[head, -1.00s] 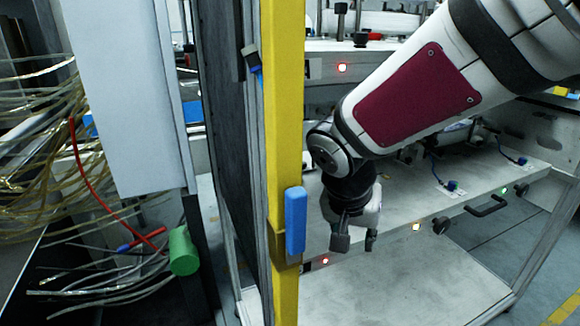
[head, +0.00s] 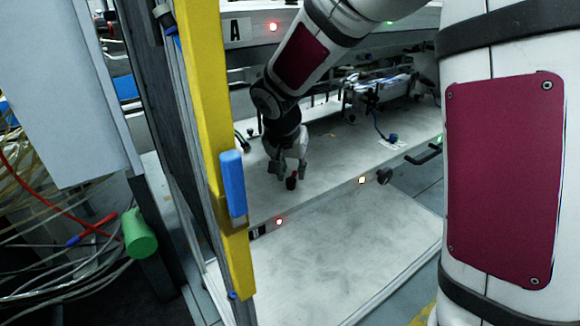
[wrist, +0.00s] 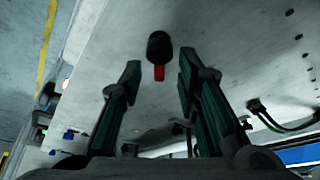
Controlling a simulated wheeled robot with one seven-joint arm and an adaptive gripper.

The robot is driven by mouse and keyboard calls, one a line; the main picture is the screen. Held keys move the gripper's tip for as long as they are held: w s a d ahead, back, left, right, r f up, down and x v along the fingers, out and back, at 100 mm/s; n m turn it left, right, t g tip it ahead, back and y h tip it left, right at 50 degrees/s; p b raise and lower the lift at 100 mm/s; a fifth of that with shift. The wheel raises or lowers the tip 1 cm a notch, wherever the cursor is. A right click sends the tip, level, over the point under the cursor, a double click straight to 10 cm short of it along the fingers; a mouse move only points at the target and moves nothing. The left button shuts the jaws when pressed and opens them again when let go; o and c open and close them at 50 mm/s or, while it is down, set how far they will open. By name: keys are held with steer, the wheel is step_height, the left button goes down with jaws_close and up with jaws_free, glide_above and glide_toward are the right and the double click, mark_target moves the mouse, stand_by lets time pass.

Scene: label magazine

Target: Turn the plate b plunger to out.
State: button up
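A small plunger with a black cap and a red part (wrist: 159,50) shows in the wrist view, between and just beyond my fingertips. In the head view its dark, reddish end (head: 291,182) is just below my fingers, over the lower pale plate (head: 330,150). My gripper (head: 288,170) points down at the plunger. Its two fingers (wrist: 158,76) are apart, with a gap on both sides of the plunger. I see no contact.
A yellow post (head: 205,110) with a blue handle (head: 233,184) stands left of my arm. A black knob (head: 384,176) and a black handle (head: 424,154) are on the plate's front edge. Cables and a green cylinder (head: 139,234) are at left.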

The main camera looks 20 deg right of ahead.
steer(key=shift+w+d, duration=0.4)
steer(key=shift+w, duration=0.15)
steer(key=shift+w+d+f, duration=0.1)
steer(key=shift+w+f, duration=0.05)
steer(key=shift+f, duration=0.45)
jaws_close()
